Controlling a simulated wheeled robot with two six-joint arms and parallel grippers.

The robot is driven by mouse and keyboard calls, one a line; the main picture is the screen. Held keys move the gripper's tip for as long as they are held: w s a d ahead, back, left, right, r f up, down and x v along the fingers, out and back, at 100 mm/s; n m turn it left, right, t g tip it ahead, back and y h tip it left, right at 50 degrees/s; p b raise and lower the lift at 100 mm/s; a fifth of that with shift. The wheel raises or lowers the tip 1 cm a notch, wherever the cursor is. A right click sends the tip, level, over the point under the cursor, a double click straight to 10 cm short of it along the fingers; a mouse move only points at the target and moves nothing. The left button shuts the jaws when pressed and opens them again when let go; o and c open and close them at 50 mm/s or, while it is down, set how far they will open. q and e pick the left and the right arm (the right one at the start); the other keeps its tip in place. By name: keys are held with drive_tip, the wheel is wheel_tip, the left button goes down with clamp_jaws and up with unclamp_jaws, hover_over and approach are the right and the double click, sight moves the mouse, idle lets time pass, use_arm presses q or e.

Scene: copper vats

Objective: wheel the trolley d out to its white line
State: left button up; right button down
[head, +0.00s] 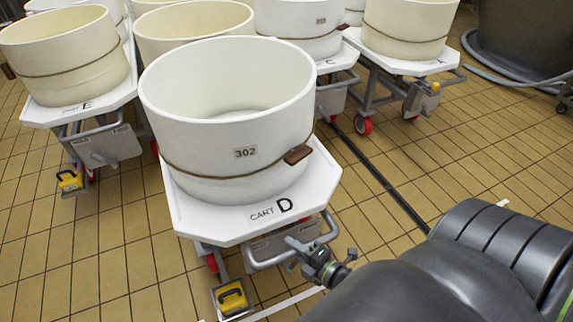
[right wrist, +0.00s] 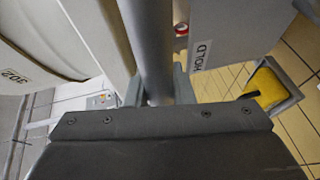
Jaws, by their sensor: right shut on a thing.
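Trolley D (head: 220,222) is a white-topped cart marked "CART D" in the middle of the head view. It carries a large cream tub (head: 200,150) labelled 302. A grey tubular handle (head: 331,232) runs along its front edge. My right gripper (head: 303,250) is shut on this handle at the cart's front right. In the right wrist view the grey bar (right wrist: 147,45) passes between the two fingers (right wrist: 157,90). A white line (head: 288,305) on the floor shows just in front of the cart, partly hidden by my right arm. My left gripper is not in view.
A yellow pedal (head: 232,301) sits low at the cart's front left. Cart E (head: 75,112) stands to the left, cart C (head: 335,62) behind right, another cart (head: 405,66) farther right. A dark floor channel (head: 385,185) runs right of trolley D. Tiled floor is open at left.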

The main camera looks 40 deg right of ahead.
drive_tip(key=shift+s+a+f, duration=0.1)
drive_tip(key=shift+s+a, duration=0.1)
drive_tip(key=shift+s, duration=1)
drive_tip(key=c, duration=1.3)
unclamp_jaws()
drive_tip(key=shift+o, duration=0.2)
drive_tip(key=v, duration=1.7)
drive_tip(key=shift+s+b, duration=0.2)
drive_tip(key=shift+b, duration=0.2)
drive_tip(key=shift+w+d, duration=0.1)
